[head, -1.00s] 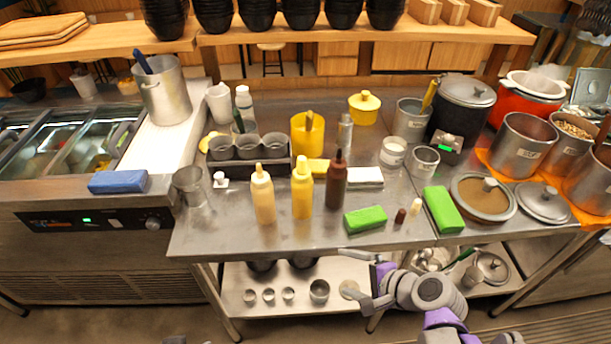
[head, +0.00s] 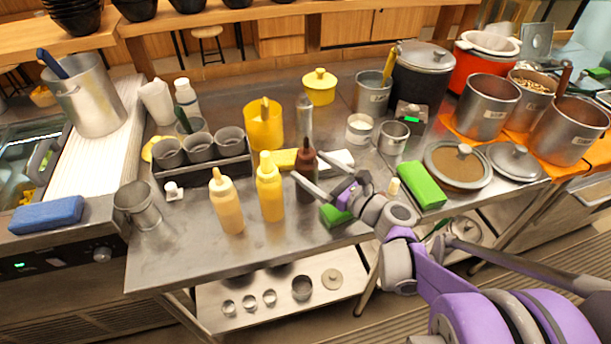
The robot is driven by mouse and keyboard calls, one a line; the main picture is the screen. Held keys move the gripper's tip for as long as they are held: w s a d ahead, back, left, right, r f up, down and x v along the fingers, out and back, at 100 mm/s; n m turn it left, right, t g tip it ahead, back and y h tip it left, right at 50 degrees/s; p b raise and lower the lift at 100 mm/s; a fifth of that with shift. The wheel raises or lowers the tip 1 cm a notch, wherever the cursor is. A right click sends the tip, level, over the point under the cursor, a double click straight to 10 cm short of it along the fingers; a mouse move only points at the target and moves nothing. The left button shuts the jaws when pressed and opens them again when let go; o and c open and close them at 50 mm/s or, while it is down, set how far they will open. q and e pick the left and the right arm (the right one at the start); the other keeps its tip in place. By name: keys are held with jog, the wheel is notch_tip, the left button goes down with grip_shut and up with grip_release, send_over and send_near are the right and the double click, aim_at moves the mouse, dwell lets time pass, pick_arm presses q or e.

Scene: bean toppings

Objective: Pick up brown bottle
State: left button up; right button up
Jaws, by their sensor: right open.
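The brown bottle (head: 306,158) stands upright on the metal table (head: 200,243), to the right of a yellow squeeze bottle (head: 270,190) and a paler cream bottle (head: 227,203). My right gripper (head: 312,178) reaches in from the lower right with its fingers apart. Its fingertips are at the bottle, overlapping its body in the head view; I cannot tell whether they touch it. The fingers and wrist hide part of the bottle's lower right side. My left gripper does not show.
A green sponge (head: 334,214) lies partly hidden under my right gripper, and another green block (head: 422,185) lies to its right. A holder with grey cups (head: 203,165) stands at left. A yellow container (head: 264,126) stands behind the bottles. The table's front left is clear.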

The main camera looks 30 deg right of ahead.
aim_at(297, 160)
jog(key=x, duration=0.5)
jog(key=shift+a, duration=0.35)
jog(key=c, duration=0.9)
notch_tip(297, 160, up, 10)
jog(key=p, duration=0.2)
jog(key=o, duration=0.4)
jog(key=shift+c, duration=1.4)
